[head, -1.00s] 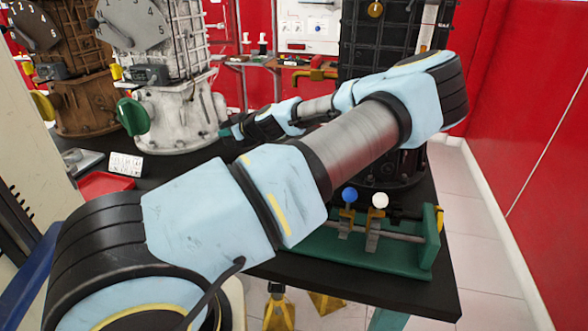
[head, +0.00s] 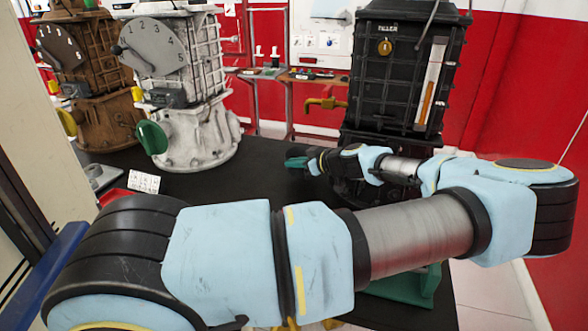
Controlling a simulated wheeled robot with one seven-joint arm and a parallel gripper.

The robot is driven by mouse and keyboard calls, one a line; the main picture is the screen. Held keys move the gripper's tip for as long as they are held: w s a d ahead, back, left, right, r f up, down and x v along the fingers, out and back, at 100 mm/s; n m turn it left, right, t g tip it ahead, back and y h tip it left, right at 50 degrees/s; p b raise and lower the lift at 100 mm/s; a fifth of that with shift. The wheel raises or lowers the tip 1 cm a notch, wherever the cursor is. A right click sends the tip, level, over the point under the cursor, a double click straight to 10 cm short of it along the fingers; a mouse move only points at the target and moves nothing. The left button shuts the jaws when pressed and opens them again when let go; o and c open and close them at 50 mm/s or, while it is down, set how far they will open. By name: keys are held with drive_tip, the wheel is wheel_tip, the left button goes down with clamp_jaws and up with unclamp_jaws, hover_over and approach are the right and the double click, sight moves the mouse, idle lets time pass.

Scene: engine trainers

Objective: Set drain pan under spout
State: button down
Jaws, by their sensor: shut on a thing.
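My gripper (head: 304,160) is at the end of my outstretched arm, above the black table and just left of the black engine trainer's base. It is shut on a dark green thing (head: 296,153), small in the picture and partly hidden, so I cannot tell whether it is the drain pan. The black trainer (head: 395,75) stands upright, with a filler label and a level gauge (head: 432,85) holding orange fluid. A yellow pipe-like piece (head: 326,103) shows at its left; I cannot tell whether it is the spout. My arm hides much of the trainer's base.
A white trainer (head: 190,135) with a green knob (head: 152,137) and a rusty brown trainer (head: 85,75) stand left. A red tray (head: 112,196) and a white card (head: 144,182) lie at the table's left. The table (head: 225,183) is clear between the white trainer and my gripper.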

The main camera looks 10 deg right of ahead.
sight(294, 172)
drive_tip(key=shift+f+p, duration=0.7)
drive_tip(key=shift+f, duration=1)
drive_tip(key=c, duration=1)
unclamp_jaws()
drive_tip(key=b+v, duration=0.4)
drive_tip(key=v, duration=0.7)
drive_tip(key=shift+s+d+r, duration=0.3)
drive_tip(key=shift+s, duration=0.05)
